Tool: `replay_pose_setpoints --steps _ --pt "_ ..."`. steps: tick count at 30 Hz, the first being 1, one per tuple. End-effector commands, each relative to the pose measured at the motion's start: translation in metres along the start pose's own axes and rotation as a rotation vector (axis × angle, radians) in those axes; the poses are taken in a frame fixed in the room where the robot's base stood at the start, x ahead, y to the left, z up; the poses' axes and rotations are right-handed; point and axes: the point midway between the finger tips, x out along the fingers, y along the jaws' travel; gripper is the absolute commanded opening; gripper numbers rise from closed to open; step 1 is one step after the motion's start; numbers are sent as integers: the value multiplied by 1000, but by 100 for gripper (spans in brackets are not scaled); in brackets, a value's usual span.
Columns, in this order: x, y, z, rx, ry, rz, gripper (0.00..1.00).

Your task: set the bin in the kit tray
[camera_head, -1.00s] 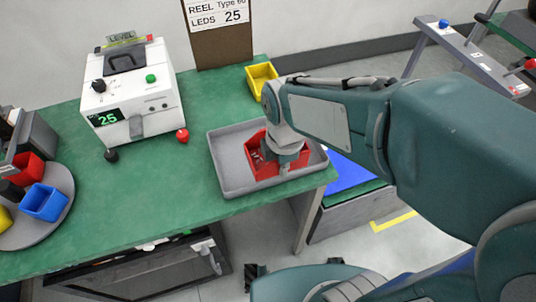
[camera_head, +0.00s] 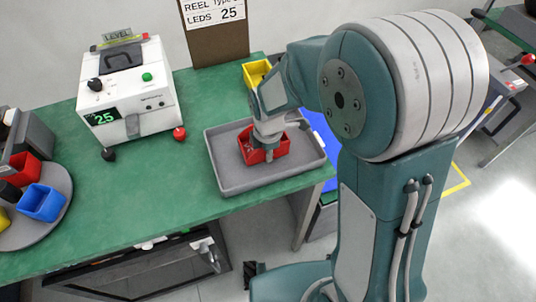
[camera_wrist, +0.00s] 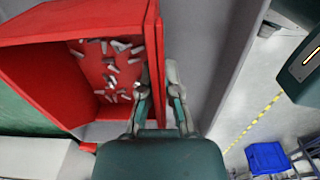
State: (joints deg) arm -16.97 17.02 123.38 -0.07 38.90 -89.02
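In the wrist view the red bin (camera_wrist: 72,62) shows several small whitish pieces inside. My gripper (camera_head: 264,140) comes down at the bin's near wall. In the wrist view my gripper's fingers (camera_wrist: 158,82) straddle that wall, one inside and one outside, and look closed on it. Whether the bin's underside rests fully on the tray floor is hidden.
A yellow bin (camera_head: 256,72) stands behind the tray. A white level device (camera_head: 127,90) reading 25 stands left. A grey turntable (camera_head: 50,225) holds red, blue and yellow bins at far left. Open bench lies between turntable and tray.

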Motion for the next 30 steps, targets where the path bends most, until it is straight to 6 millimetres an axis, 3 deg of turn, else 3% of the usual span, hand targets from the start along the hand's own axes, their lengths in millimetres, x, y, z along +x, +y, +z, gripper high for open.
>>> replay_pose_setpoints --steps 2,11,14,15,26,30 --pt "8 0 0 0 0 -1 0" --pt "10 0 0 0 0 1 0" --pt "10 0 0 0 0 1 40" --pt "10 0 0 0 0 1 43" --pt "9 0 0 0 0 2 43" --pt "-5 1 0 0 0 6 43"
